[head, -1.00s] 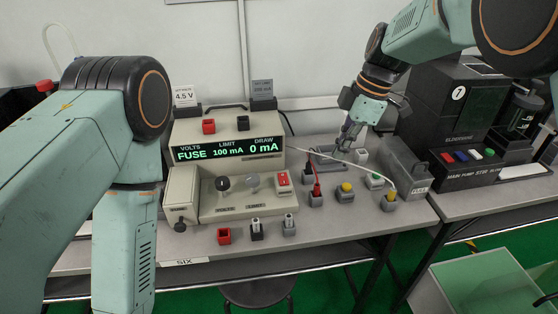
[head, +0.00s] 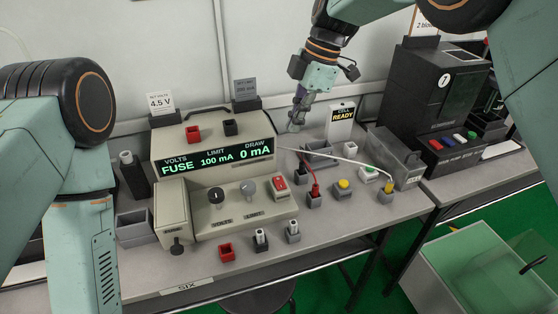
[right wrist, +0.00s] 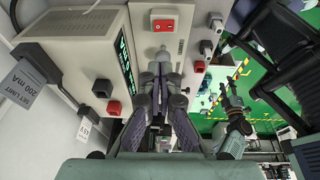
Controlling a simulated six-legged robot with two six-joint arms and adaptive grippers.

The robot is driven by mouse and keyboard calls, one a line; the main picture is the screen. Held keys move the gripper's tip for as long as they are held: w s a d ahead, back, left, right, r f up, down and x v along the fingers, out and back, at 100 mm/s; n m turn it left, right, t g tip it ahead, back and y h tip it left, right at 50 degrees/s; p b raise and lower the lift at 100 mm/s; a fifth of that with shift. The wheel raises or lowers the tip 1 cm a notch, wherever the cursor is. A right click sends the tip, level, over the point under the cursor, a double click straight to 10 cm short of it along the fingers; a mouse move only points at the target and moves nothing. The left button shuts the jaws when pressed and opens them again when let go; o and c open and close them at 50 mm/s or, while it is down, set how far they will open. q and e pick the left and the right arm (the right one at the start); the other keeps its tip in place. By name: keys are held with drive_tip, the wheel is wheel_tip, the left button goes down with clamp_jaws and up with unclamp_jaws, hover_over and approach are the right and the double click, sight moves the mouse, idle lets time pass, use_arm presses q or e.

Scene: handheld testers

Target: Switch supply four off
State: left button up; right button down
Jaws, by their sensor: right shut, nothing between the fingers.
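A beige bench supply (head: 213,178) stands on the bench, its green display (head: 217,157) reading FUSE, 100 mA and 0 mA. Its red rocker switch (head: 279,183) is at the right of the sloped front; it also shows near the top of the right wrist view (right wrist: 163,23). I cannot tell its position. A label reading SIX (head: 187,287) is on the bench edge; I see no label four. My right gripper (head: 295,124) is shut and empty, above and behind the supply's right end. In the right wrist view, its fingers (right wrist: 164,68) overlap the supply front.
A black machine (head: 433,90) is farther right. Small holders line the front.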

sight(278, 179)
drive_tip(key=x, duration=0.4)
drive_tip(key=b+x, duration=0.1)
drive_tip(key=x, duration=0.3)
drive_tip(key=d+b+x, duration=0.1)
drive_tip(key=x, duration=0.4)
drive_tip(key=shift+w+d+f, duration=0.1)
drive_tip(key=shift+w+f, duration=0.05)
drive_tip(key=shift+w, duration=0.1)
drive_tip(key=shift+w+f, duration=0.15)
drive_tip(key=shift+f, duration=0.25)
